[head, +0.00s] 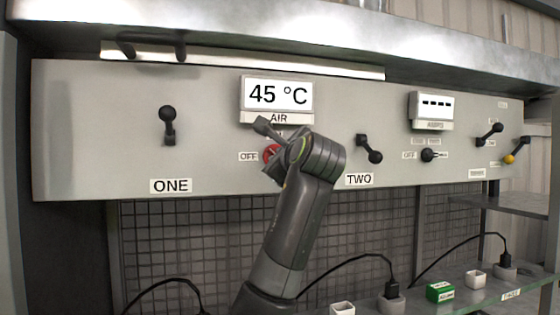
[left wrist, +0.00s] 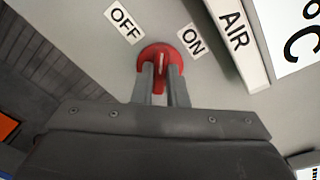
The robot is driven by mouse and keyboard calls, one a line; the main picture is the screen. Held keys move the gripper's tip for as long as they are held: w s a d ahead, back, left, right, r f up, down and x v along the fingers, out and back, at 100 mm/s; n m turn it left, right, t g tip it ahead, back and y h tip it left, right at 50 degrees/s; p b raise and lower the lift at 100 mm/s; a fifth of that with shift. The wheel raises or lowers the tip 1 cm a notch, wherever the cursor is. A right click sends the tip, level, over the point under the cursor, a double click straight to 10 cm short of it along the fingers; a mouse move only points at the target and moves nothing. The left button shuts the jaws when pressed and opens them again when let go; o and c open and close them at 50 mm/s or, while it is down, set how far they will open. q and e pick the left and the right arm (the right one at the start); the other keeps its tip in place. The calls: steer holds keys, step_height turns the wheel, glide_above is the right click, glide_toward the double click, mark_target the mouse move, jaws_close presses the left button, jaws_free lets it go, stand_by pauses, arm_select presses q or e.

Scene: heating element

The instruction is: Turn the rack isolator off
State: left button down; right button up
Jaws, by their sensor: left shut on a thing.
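A red rotary switch (head: 270,153) sits on the grey panel below the AIR display, with an OFF label (head: 248,156) on its left. In the left wrist view the red switch (left wrist: 157,54) lies between an OFF label (left wrist: 125,24) and an ON label (left wrist: 193,40). Its white mark appears to point up in that picture, between the two labels. My left gripper (left wrist: 163,76) is shut on the switch's handle, one finger on each side. In the head view my left wrist hides part of the switch and its ON label. My right gripper is not in view.
Cabled plugs and small blocks stand on the shelf below.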

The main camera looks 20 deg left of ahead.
arm_select(q)
steer(key=shift+f+n+b, duration=0.1)
steer(key=shift+n+b, duration=0.8)
steer(key=shift+n, duration=3.2)
steer(key=c, duration=1.4)
jaws_free()
steer(key=shift+c, duration=0.2)
